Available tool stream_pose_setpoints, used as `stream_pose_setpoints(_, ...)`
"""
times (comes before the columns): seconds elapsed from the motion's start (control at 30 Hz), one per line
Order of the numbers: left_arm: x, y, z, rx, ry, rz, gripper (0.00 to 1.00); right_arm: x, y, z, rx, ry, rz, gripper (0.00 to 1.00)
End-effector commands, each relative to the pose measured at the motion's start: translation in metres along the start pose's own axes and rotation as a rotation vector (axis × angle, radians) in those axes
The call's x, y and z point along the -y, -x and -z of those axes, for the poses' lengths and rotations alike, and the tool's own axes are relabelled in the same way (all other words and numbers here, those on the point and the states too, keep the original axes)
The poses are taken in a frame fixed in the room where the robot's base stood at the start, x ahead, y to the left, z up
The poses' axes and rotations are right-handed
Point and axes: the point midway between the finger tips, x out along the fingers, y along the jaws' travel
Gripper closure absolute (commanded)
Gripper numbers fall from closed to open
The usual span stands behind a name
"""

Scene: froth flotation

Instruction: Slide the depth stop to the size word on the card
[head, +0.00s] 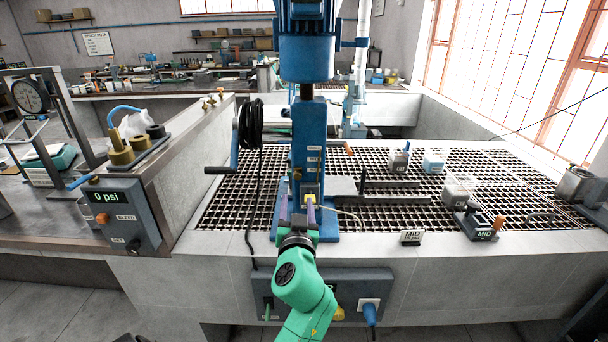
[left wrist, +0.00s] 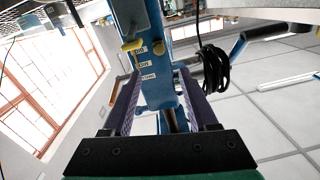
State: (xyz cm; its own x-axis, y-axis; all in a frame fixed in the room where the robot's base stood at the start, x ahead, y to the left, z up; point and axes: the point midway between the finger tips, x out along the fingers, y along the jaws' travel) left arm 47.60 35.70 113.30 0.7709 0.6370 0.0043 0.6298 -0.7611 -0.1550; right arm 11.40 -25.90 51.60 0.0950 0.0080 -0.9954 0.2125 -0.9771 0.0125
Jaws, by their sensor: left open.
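The card (head: 411,237) stands on the front ledge and reads MID, with a smaller line under it. The blue column (head: 306,125) carries several small white labels, too small to read surely. The depth stop, a yellow piece (head: 310,198), is low on the column; it also shows in the left wrist view (left wrist: 132,45), beside the end label of the row. My left gripper (head: 297,206) is open in front of the column's lower part. In the left wrist view its purple fingers (left wrist: 160,80) are apart with nothing gripped; contact with the stop cannot be told. My right gripper is out of view.
A crank handle (head: 221,168) and a coiled black cable (head: 250,125) hang left of the column. Forked bars (head: 385,190) lie right of it over the grating (head: 270,205). A black block (head: 480,226) marked MID and cups stand farther right. A gauge box (head: 122,213) reads 0 psi.

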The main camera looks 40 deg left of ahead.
Motion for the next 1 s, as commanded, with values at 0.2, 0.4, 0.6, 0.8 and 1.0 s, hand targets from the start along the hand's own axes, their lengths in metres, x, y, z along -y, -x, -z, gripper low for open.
stream_pose_setpoints(0.2,0.001,-0.061,0.007,-0.002,-0.005,0.001,0.41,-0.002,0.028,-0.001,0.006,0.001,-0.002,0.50)
stream_pose_setpoints(0.4,-0.001,-0.102,0.003,0.000,-0.003,-0.003,0.41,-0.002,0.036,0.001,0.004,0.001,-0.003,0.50)
stream_pose_setpoints(0.6,-0.002,-0.114,0.000,0.000,-0.001,-0.004,0.41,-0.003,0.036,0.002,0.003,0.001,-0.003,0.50)
stream_pose_setpoints(0.8,-0.002,-0.114,0.000,0.000,-0.001,-0.004,0.56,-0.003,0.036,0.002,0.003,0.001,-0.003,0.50)
stream_pose_setpoints(1.0,-0.002,-0.113,0.000,0.001,-0.002,-0.004,1.00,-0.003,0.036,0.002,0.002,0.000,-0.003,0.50)
